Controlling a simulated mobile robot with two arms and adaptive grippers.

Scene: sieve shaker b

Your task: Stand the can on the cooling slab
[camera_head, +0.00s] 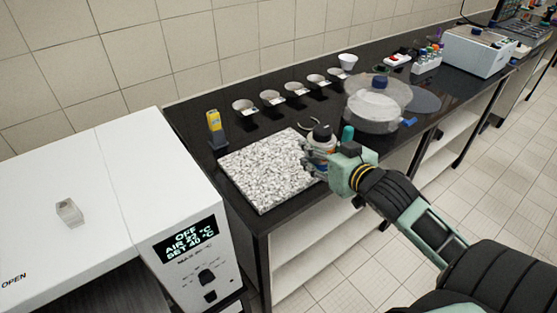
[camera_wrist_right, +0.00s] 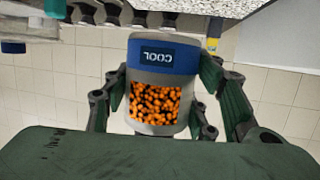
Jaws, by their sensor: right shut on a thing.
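The can (camera_head: 321,142) has a dark top and stands upright in my right gripper (camera_head: 318,149), at the right edge of the speckled cooling slab (camera_head: 262,172). In the right wrist view, which is upside down, the can (camera_wrist_right: 157,82) shows a blue "COOL" band and a panel of orange beads. The fingers of my right gripper (camera_wrist_right: 163,78) are shut on its two sides. My left gripper is not in view.
Several small bowls (camera_head: 295,90) line the wall. A large clear round vessel (camera_head: 376,103) stands right of the can. A white oven (camera_head: 163,170) is at the left. The slab's top is otherwise clear.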

